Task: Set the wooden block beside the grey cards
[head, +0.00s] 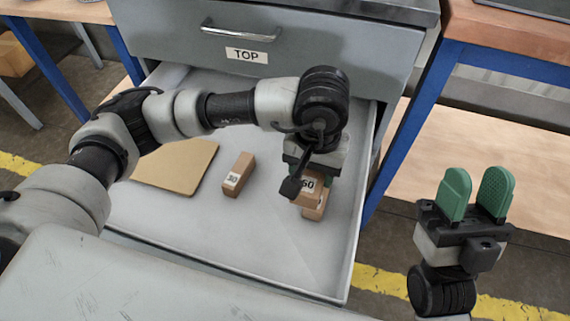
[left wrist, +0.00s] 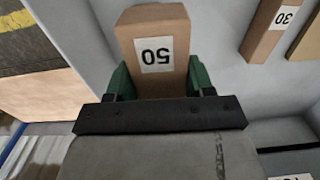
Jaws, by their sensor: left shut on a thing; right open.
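Nothing that I can clearly tell is a wooden block or grey cards shows in either view. My left gripper (head: 313,172) is over the right part of an open drawer, shut on a brown box labelled 50 (head: 311,185). In the left wrist view the box (left wrist: 155,25) sits between the green fingers (left wrist: 157,78). In the head view a brown piece (head: 316,211) shows just below it; I cannot tell whether it is another box. My right gripper (head: 475,194) is open and empty, right of the drawer.
The open grey drawer (head: 255,265) also holds a brown box labelled 30 (head: 238,174) and a flat tan board (head: 178,166) to its left. The closed drawer labelled TOP (head: 330,45) is above. The drawer's front floor is clear. A blue table leg (head: 398,140) stands at right.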

